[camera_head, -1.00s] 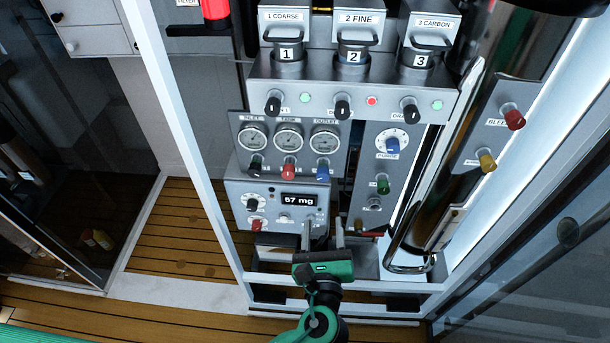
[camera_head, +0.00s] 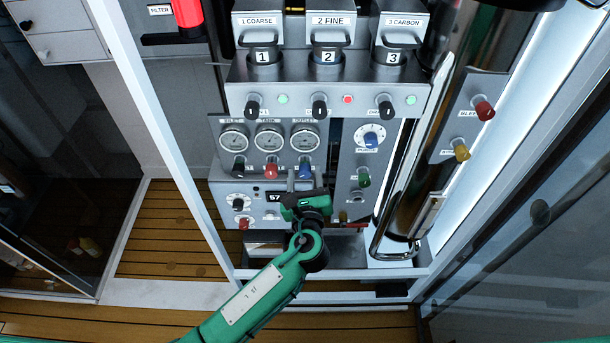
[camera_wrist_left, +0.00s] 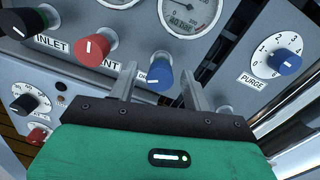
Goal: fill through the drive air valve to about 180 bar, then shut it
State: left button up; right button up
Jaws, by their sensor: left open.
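The blue valve knob (camera_head: 305,171) is on the panel below the outlet gauge (camera_head: 305,138). In the left wrist view the blue knob (camera_wrist_left: 160,72) has a mostly hidden label starting with "D". My left gripper (camera_head: 304,183) is just below it in the head view. In the wrist view my open fingers (camera_wrist_left: 158,80) stand one on each side of the knob, which lies between and ahead of them. I cannot tell whether they touch it. The gauge above (camera_wrist_left: 188,12) is partly cut off; I cannot read its needle. My right gripper is not in view.
A red knob (camera_wrist_left: 92,48) and the black inlet knob (camera_wrist_left: 28,22) are left of the blue one. A blue purge knob (camera_wrist_left: 284,62) is to the right. A steel cylinder (camera_head: 400,190) stands at the right.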

pick_arm(q)
jog(key=c, duration=1)
jog(key=shift+o, duration=0.2)
jog(key=shift+n, duration=0.3)
jog(key=n+b, duration=0.1)
jog(key=n, duration=0.2)
jog(key=shift+a+n+b, duration=0.1)
jog(key=shift+n+b, duration=0.95)
jog(key=shift+n, duration=1.45)
